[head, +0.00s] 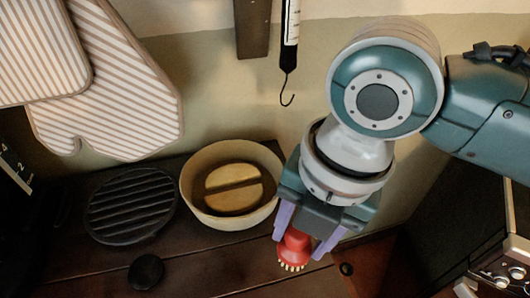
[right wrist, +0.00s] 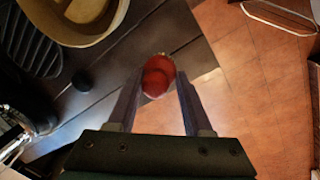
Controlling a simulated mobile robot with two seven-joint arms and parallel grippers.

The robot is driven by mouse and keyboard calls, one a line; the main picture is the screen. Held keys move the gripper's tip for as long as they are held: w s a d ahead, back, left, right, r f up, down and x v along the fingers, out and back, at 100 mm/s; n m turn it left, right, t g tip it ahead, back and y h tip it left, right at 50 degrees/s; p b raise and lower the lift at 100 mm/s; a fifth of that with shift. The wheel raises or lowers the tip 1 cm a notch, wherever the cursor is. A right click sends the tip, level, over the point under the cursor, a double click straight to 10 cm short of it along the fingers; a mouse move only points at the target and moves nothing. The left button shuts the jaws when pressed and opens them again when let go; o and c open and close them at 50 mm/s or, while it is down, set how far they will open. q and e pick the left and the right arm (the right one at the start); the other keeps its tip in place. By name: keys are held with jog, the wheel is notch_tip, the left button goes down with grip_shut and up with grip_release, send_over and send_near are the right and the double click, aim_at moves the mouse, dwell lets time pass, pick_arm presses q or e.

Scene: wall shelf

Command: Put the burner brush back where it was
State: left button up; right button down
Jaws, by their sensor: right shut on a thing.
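The burner brush (head: 294,249) has a red body and pale bristles that point down. My right gripper (head: 305,245) is shut on it, with a purple finger on each side. In the right wrist view the red brush (right wrist: 157,76) shows between the fingertips of the right gripper (right wrist: 157,92), above the dark shelf edge. In the head view the brush is to the right of a cream bowl and near the shelf's front edge. I cannot tell how far above the shelf it is. My left gripper is in neither view.
The dark wooden shelf (head: 205,255) holds a cream bowl (head: 262,212) with a split wooden disc inside, a round black ribbed grate (head: 133,205) and a black knob (head: 146,271). Striped mitts (head: 105,85) and a hook scale (head: 289,50) hang on the wall. Tiled floor (right wrist: 240,75) lies beyond the edge.

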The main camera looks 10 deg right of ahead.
aim_at(296, 257)
jog(key=shift+f+b, duration=0.55)
jog(key=shift+f, duration=2.45)
jog(key=shift+f, duration=0.15)
jog(key=shift+c, duration=1.5)
grip_release()
